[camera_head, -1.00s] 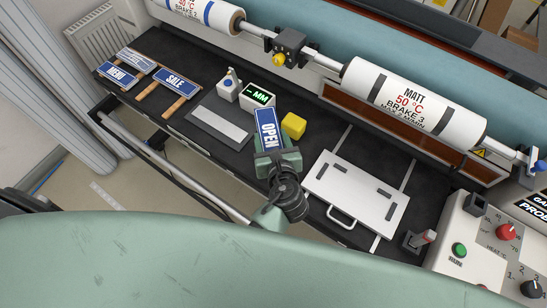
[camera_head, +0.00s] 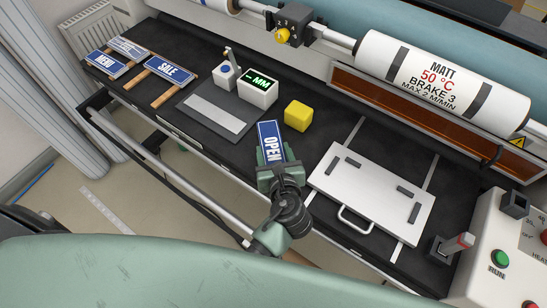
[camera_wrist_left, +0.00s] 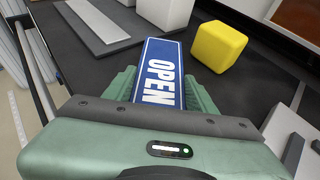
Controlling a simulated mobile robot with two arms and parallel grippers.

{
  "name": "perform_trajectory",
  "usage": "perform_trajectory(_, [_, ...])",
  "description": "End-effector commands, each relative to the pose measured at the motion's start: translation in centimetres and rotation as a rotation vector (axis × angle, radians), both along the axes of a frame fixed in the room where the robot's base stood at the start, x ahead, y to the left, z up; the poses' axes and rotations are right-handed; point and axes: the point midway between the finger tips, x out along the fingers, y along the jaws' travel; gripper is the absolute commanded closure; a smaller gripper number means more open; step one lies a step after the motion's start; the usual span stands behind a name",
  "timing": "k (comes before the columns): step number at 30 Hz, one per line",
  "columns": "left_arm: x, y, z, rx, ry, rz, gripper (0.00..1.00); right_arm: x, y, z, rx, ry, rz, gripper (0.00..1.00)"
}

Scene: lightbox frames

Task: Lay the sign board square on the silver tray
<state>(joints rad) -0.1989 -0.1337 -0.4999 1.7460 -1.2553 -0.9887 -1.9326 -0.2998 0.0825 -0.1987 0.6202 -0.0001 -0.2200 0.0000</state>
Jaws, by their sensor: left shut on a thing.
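The sign board (camera_head: 269,139) is blue with a white border and the word OPEN. My left gripper (camera_head: 279,168) is shut on its near end, and the board points away from the gripper over the black bench. In the left wrist view the board (camera_wrist_left: 160,68) lies between the green fingers of the left gripper (camera_wrist_left: 155,90). The silver tray (camera_head: 372,187) is a pale flat plate with dark raised stops and a front handle, just right of the gripper. The board is apart from the tray. My right gripper is not in view.
A yellow block (camera_head: 298,115) stands just behind the board. A white display box (camera_head: 257,88) and a grey plate with a pale strip (camera_head: 216,111) are left. SALE and MENU signs (camera_head: 168,70) (camera_head: 104,61) lie far left. A white roller (camera_head: 440,82) spans the back. A control panel (camera_head: 505,250) is right.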

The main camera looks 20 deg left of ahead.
Motion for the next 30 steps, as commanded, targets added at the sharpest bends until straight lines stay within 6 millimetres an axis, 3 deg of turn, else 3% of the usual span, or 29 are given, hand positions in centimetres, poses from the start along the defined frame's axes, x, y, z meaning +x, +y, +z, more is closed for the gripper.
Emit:
perform_trajectory(13, [0.0,0.0,-0.6,0.001,0.0,0.0,0.89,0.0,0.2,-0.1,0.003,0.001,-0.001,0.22])
perform_trajectory(14, [0.0,0.0,-0.5,0.0,0.001,0.0,0.36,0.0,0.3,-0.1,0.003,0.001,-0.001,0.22])
perform_trajectory(15, [0.0,0.0,-0.6,0.0,0.001,0.001,0.25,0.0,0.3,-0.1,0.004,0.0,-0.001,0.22])
perform_trajectory(16, [0.0,0.0,-0.6,0.001,0.001,0.001,0.22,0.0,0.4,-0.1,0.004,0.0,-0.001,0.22])
perform_trajectory(26, [-0.1,0.1,-0.1,0.0,0.002,0.004,0.22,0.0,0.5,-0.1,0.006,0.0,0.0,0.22])
perform_trajectory(30, [-1.8,-0.7,1.1,0.0,0.006,0.001,0.22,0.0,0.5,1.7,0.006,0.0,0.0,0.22])
